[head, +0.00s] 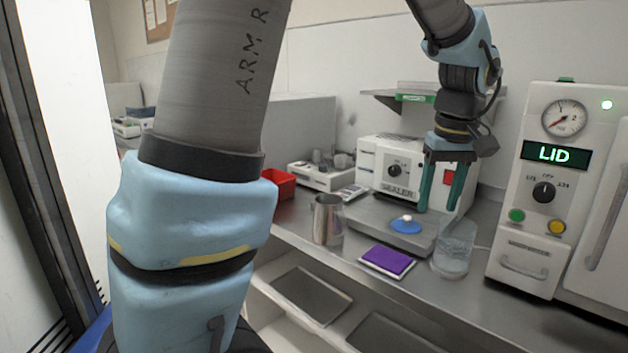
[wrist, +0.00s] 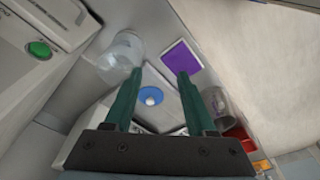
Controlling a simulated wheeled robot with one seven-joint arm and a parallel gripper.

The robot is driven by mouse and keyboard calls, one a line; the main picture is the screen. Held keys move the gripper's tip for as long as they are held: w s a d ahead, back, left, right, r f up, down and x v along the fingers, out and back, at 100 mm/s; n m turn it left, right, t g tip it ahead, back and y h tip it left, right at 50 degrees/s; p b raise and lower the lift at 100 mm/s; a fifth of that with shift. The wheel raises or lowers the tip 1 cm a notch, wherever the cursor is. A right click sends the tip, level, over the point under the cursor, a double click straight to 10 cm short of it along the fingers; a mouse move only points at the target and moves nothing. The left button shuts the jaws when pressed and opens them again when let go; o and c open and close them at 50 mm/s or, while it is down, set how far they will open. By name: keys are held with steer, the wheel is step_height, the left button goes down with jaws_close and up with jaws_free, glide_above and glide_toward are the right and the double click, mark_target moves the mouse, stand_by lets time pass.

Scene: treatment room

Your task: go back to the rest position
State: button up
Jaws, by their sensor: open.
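My gripper (head: 440,184) has two green fingers pointing down, spread apart with nothing between them. It hangs above the steel counter, over the area of a blue disc with a white knob (head: 406,224) and a clear beaker (head: 453,250). In the wrist view my gripper (wrist: 159,76) is also open, and the blue disc (wrist: 151,97) shows between the fingers, further down. The beaker (wrist: 122,54) is beside one finger in that view. I cannot tell the exact height of the fingertips over the beaker.
A white autoclave (head: 522,230) with a LID display stands at right. A sealer (head: 398,167) stands behind, under a wall shelf (head: 390,99). A metal cup (head: 327,220), a purple pad (head: 387,261) and a red bin (head: 281,184) are on the counter (head: 480,300).

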steer(key=w+a+f, duration=0.2)
steer(key=a+f, duration=0.1)
steer(key=a, duration=0.5)
steer(key=w+a+f, duration=0.1)
steer(key=a+f, duration=0.2)
steer(key=a, duration=0.5)
steer(key=s+a+f, duration=0.2)
steer(key=a, duration=0.4)
steer(key=s+a+f+m, duration=0.1)
steer(key=s+a+f, duration=0.1)
steer(key=a, duration=0.5)
steer(key=shift+s+a+f, duration=0.2)
steer(key=shift+s+f, duration=0.2)
steer(key=shift+f, duration=0.4)
